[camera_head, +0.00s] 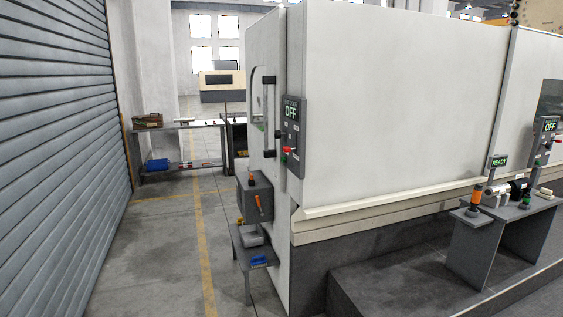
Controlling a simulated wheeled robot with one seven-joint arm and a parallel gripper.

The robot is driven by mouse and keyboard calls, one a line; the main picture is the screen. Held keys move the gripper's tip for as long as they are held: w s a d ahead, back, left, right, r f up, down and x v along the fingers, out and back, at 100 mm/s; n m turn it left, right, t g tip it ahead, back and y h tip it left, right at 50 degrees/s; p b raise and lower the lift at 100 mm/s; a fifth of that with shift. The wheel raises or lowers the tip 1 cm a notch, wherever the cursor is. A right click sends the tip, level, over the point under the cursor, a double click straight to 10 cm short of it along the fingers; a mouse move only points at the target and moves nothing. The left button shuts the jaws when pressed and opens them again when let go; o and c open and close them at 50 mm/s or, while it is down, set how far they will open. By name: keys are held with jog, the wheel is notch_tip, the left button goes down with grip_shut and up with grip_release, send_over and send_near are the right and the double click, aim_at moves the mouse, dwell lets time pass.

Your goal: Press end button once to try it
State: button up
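I cannot tell which button is the end button. A dark control panel (292,135) with a green "OFF" display is mounted at the near left corner of the large white machine (390,95). It carries a red knob or button (288,150) and small controls too tiny to read. A second dark panel (546,135), also reading "OFF", is at the far right. An orange-topped post or button (476,196) stands on a small bench near a "READY" sign (498,161). My gripper is not in view.
A grey box with an orange lever (258,198) sticks out at the machine's left end, above a small stand (258,262) with blue items. A low dark platform (400,285) runs along the machine's front. The floor aisle (170,250) beside the roller shutter (50,150) is clear.

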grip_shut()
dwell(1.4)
